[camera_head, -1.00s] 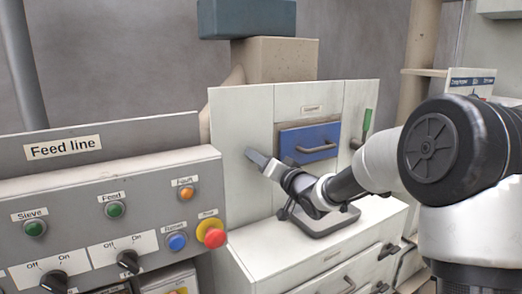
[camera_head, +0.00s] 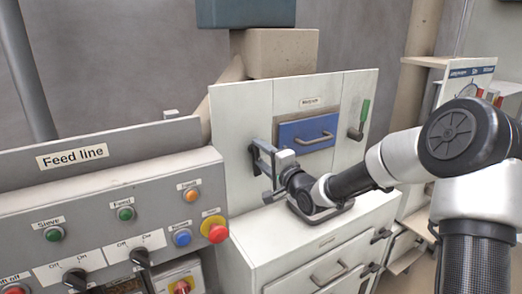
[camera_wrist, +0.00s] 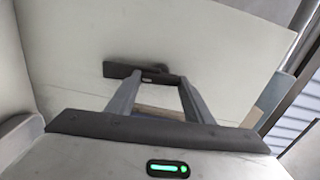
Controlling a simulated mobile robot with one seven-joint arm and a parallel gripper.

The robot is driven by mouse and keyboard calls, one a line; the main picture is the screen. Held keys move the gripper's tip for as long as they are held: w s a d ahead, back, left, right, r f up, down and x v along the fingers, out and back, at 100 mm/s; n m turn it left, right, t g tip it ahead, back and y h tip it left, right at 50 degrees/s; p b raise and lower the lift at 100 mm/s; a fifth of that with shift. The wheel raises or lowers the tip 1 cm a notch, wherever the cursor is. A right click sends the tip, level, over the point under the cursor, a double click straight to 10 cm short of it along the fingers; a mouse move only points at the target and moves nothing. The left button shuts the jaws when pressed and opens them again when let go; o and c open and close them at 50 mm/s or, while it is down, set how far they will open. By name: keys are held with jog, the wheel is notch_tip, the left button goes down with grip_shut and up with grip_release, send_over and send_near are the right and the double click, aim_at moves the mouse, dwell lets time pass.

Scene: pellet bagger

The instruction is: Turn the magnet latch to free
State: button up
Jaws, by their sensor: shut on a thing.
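The magnet latch (camera_wrist: 118,69) shows in the wrist view as a small dark lever on the pale panel, lying roughly crosswise. My gripper (camera_wrist: 158,78) has its two grey fingers at the lever, with its right part between the fingertips, and is shut on it. In the head view my gripper (camera_head: 262,152) is against the left part of the pale panel, left of the blue drawer (camera_head: 291,136). The latch is mostly hidden behind the fingers there, and I cannot read its position from any marking.
A green strip (camera_head: 365,108) and a dark knob are right of the drawer. A white cabinet (camera_head: 262,247) with handles stands below. The grey Feed line panel (camera_head: 90,215) with a red stop button (camera_head: 214,230) is close on the left. A beige block (camera_head: 281,52) is behind.

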jog(key=shift+m, duration=0.6)
jog(key=o, duration=1.1)
jog(key=shift+c, duration=0.2)
jog(key=v, duration=1.7)
jog(key=shift+s, duration=0.2)
jog(key=shift+d+f, duration=0.1)
jog(key=shift+d, duration=0.1)
